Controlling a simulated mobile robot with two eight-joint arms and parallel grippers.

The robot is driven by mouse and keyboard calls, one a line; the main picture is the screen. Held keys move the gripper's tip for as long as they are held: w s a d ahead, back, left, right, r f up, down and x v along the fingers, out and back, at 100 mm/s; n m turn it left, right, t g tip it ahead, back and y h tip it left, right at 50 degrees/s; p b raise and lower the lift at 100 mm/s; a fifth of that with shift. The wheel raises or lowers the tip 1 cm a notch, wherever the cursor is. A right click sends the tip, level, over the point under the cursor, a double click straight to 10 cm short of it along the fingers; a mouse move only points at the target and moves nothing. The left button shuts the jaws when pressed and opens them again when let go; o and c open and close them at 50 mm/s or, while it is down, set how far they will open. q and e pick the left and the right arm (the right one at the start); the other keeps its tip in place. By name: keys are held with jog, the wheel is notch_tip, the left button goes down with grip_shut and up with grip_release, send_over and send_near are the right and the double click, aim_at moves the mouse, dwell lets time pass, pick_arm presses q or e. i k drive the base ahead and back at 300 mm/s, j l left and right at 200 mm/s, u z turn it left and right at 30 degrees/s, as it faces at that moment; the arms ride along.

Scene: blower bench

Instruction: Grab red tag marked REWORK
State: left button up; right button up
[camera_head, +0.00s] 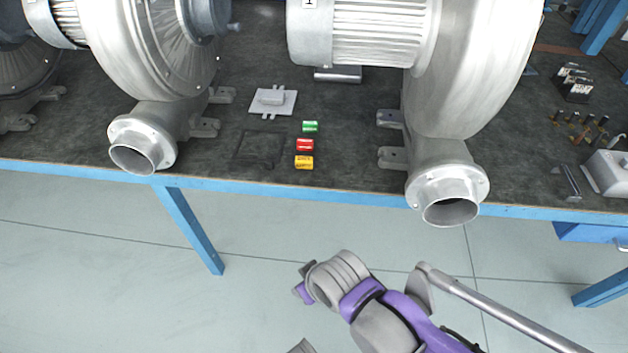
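Three small tags lie in a column on the dark bench top, between two blowers. The red tag (305,145) is in the middle, with the green tag (310,127) just behind it and the yellow tag (304,162) just in front. The print on the tags is too small to read. A purple and grey arm of mine reaches in from the lower right, in front of the bench and apart from the tags. No gripper fingers can be made out. A small grey part shows at the bottom edge; I cannot tell which part it is.
Large metal blowers stand on both sides, with outlets (134,158) (451,211) over the blue front edge (300,192). A light plate (272,101) lies behind and left of the tags. Black blocks (577,89) and brass fittings (583,127) are at right.

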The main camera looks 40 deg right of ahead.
aim_at(304, 144)
jog(key=z, duration=1.25)
